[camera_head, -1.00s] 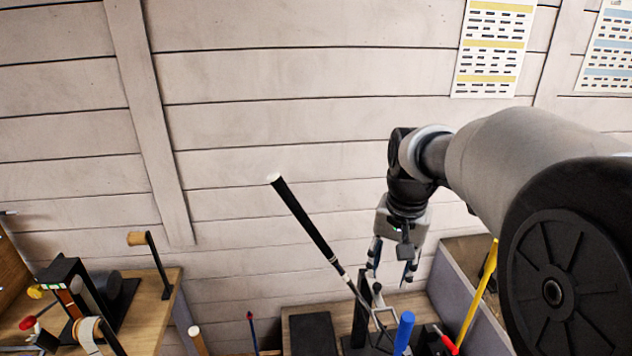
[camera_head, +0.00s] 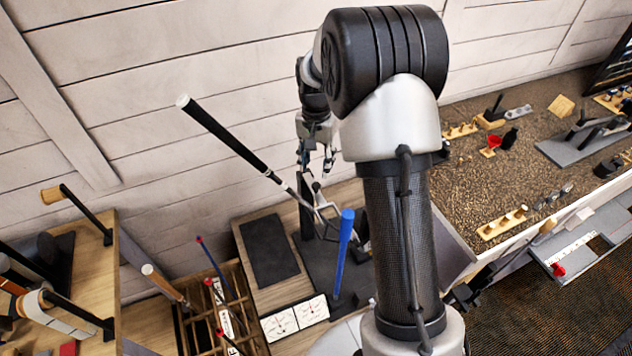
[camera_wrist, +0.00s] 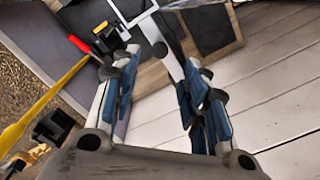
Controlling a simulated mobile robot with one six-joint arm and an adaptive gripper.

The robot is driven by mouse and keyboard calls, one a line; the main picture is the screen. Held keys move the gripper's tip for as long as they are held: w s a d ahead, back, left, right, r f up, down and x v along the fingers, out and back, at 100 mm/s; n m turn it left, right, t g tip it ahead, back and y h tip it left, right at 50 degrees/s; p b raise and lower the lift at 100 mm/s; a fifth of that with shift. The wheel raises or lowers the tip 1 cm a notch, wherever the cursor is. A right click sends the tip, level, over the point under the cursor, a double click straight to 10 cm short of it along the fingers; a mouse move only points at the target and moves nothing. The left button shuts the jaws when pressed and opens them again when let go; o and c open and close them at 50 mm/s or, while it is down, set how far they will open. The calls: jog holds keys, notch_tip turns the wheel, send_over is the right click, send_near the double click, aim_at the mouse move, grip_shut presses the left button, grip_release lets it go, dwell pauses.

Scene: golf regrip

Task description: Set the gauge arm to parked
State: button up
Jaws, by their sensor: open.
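My gripper (camera_head: 316,165) is open and empty, pointing down above a bench fixture; its two blue-padded fingers also show in the wrist view (camera_wrist: 158,72). The fixture has a dark base (camera_head: 322,268), a black upright post (camera_head: 306,212) and a pale angular frame (camera_head: 328,222). In the wrist view, the frame (camera_wrist: 128,12) and a pale bar (camera_wrist: 172,52) lie beyond the fingers; contact cannot be told. A red-tipped part (camera_wrist: 79,44) sits left of the fingers. I cannot tell for certain which part is the gauge arm. A black-gripped club (camera_head: 228,137) leans up leftward from the fixture.
A blue rod (camera_head: 344,250) stands in front of the fixture. A dial card (camera_head: 295,318) and dark mat (camera_head: 269,250) lie nearby. A slotted wooden rack (camera_head: 195,335) holds clubs at left. A brown counter (camera_head: 480,185) with small tools is at right. A yellow bar (camera_wrist: 45,103) is in the wrist view.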

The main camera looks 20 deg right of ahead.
aim_at(316, 184)
notch_tip(316, 184, down, 8)
jog(key=shift+b, duration=0.35)
grip_shut()
dwell(0.5)
